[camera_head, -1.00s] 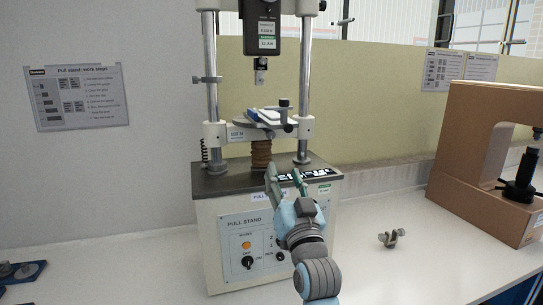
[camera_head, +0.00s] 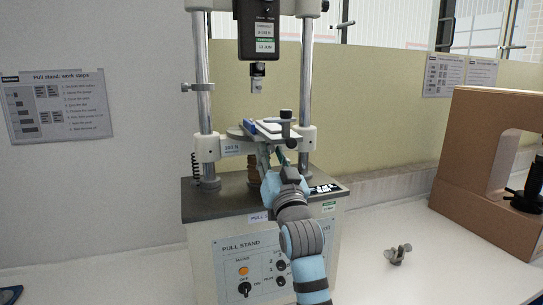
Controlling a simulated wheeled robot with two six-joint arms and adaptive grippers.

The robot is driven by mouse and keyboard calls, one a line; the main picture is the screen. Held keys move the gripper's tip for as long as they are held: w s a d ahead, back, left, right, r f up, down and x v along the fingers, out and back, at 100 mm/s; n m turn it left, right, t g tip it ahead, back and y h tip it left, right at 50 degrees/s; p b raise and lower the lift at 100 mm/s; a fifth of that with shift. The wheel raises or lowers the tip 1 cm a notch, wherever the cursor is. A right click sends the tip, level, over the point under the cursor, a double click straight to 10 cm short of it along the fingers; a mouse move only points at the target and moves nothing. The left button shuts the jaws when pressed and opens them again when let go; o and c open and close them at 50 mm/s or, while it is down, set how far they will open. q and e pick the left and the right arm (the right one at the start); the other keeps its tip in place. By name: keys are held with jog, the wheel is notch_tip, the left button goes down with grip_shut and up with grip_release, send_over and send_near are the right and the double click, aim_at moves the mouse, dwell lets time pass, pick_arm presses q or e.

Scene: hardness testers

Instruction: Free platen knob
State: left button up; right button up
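The pull stand (camera_head: 225,262) stands on the bench with its round grey platen (camera_head: 237,133) on a white carriage between two steel columns. A blue and white piece (camera_head: 267,127) lies on the platen. A dark knob (camera_head: 286,114) on a small post stands at the platen's right side; I cannot tell whether this is the platen knob. My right gripper (camera_head: 272,150) points up at the front of the carriage, just under the platen's right part. Its fingers look apart, with nothing visible between them. It hides part of the carriage and spindle. My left gripper is out of view.
A dark gauge head (camera_head: 259,28) hangs above the platen. A small metal clamp piece (camera_head: 398,254) lies on the bench at right. A brown tester (camera_head: 478,165) stands farther right. The bench between them is clear.

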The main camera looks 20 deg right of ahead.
grip_shut()
jog(key=shift+w+d+n+y+p, duration=0.1)
jog(key=shift+n+y+p, duration=0.55)
jog(key=shift+n, duration=0.45)
jog(key=shift+d+n+y, duration=0.1)
jog(key=shift+n+y, duration=0.45)
jog(key=shift+n, duration=0.45)
jog(key=n+y, duration=0.1)
jog(key=n, duration=0.1)
jog(key=n+b, duration=0.1)
jog(key=n, duration=0.1)
jog(key=shift+d+f+y, duration=0.1)
jog(key=shift+f+y, duration=0.1)
jog(key=shift+y, duration=0.2)
jog(key=shift+r+n+g+y+b, duration=0.1)
jog(key=shift+n+g+y+b, duration=0.5)
jog(key=shift+n, duration=0.4)
